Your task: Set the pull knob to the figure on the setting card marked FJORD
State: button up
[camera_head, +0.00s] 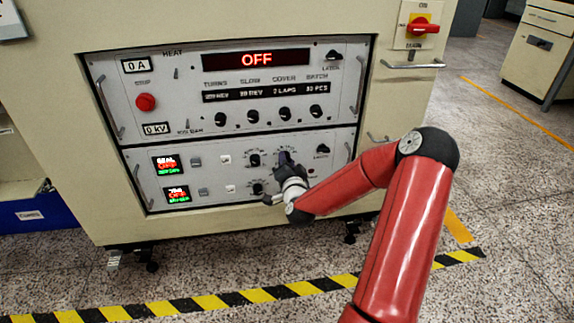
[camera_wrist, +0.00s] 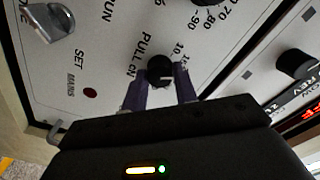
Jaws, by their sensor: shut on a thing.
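The pull knob (camera_wrist: 160,68) is a small black round knob on the lower grey panel, beside the lettering "PULL" in the wrist view. A pale mark shows on its face, with scale figures near it, too small to read fully. My gripper (camera_wrist: 161,88) has its two purplish fingers shut on the knob, one on each side. In the head view my gripper (camera_head: 287,165) is at the lower panel and covers the knob there. No setting card marked FJORD can be made out in either view.
Other black dials (camera_head: 254,160) sit close beside my gripper. A red button (camera_head: 146,102) and the red "OFF" display (camera_head: 257,59) are on the upper panel. A red rotary switch (camera_head: 422,27) is at the upper right. Striped floor tape (camera_head: 245,297) runs before the cabinet.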

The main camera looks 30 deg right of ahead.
jog(key=shift+m+b, duration=0.75)
jog(key=shift+m, duration=6.45)
jog(key=o, duration=1)
jog(key=shift+c, duration=0.2)
jog(key=v, duration=0.8)
jog(key=shift+p, duration=0.35)
